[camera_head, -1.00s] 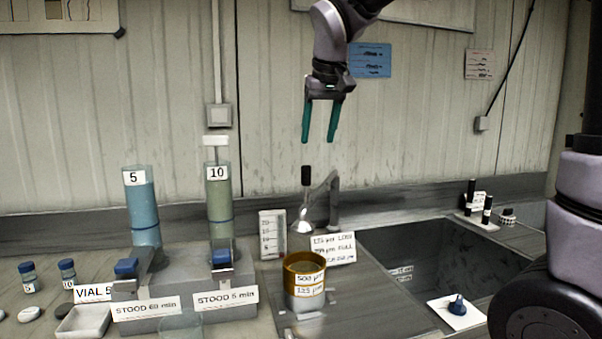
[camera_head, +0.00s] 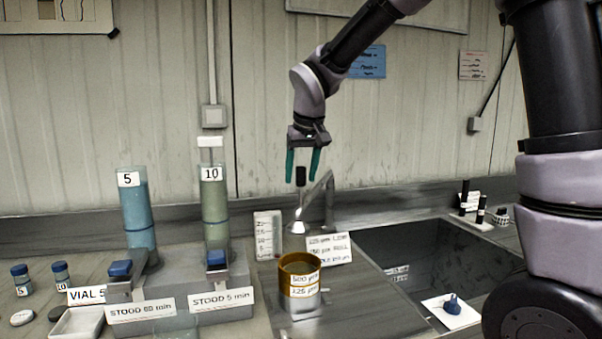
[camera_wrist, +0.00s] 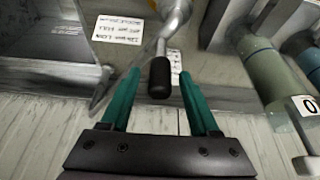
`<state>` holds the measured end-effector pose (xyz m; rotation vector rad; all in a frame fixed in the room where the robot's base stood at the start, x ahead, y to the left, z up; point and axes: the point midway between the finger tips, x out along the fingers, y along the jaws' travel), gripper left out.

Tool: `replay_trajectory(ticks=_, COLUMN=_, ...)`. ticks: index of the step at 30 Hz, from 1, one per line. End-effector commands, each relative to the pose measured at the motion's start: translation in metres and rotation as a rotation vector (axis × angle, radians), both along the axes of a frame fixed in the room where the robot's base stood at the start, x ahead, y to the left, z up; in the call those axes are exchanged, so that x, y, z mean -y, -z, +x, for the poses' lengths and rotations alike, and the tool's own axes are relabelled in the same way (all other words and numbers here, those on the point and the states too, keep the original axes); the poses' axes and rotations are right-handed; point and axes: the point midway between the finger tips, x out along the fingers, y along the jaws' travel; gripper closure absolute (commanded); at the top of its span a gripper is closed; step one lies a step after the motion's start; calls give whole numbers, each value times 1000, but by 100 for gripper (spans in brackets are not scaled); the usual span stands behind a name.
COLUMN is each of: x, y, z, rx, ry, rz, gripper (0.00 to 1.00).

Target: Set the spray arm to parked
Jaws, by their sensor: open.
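The spray arm (camera_head: 319,200) is a grey bent arm at the back of the bench, with a spray head (camera_head: 297,226) hanging over the area behind the brass sieve. A black handle (camera_head: 300,176) stands upright above the head. My gripper (camera_head: 302,182) is open, pointing down, with its teal fingers on either side of the handle's upper part in the head view. In the wrist view the black handle (camera_wrist: 160,78) lies between and just beyond the fingertips (camera_wrist: 157,82). I cannot tell whether a finger touches it.
A brass sieve stack (camera_head: 300,274) stands in front of the spray head. Two tall cylinders, blue (camera_head: 138,210) and green (camera_head: 215,205), stand in a grey rack to the left. A dark sink (camera_head: 430,252) opens to the right. A small graduated card (camera_head: 267,236) stands beside the spray head.

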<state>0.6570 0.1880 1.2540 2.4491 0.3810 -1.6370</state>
Motion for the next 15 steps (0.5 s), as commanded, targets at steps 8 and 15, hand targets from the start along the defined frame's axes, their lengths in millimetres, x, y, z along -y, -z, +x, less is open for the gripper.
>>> replay_trajectory(ticks=8, x=0, y=0, z=0, rx=0, ry=0, rz=0, gripper=76)
replay_trajectory(ticks=15, x=0, y=0, z=0, rx=0, ry=0, rz=0, gripper=100)
